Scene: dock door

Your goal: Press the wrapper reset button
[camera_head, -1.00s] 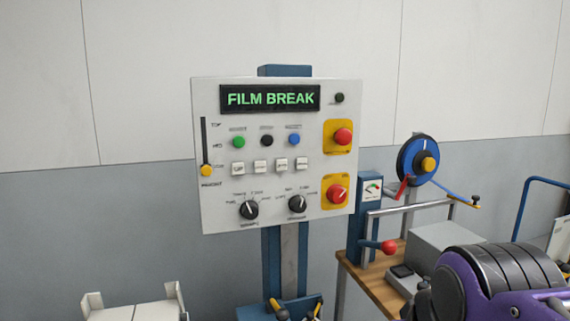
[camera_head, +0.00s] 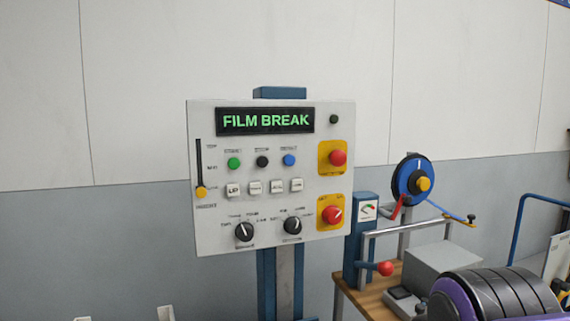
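A white control panel (camera_head: 222,222) stands on a blue post in front of the wall, with a screen (camera_head: 265,121) reading FILM BREAK in green. Below the screen is a row of small round buttons: green (camera_head: 234,163), black (camera_head: 262,162) and blue (camera_head: 289,160). A label sits above each; the one over the blue button may read RESET, but it is too small to be sure. My gripper is not in view; a purple and dark part of my arm shows at the lower right.
The panel also has several white square keys (camera_head: 276,187), two black knobs (camera_head: 244,231) and a yellow-tipped slider (camera_head: 201,192). To the right is a wooden bench (camera_head: 376,291) with a red-ball lever (camera_head: 385,268) and a blue reel (camera_head: 409,172). The space before the panel looks clear.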

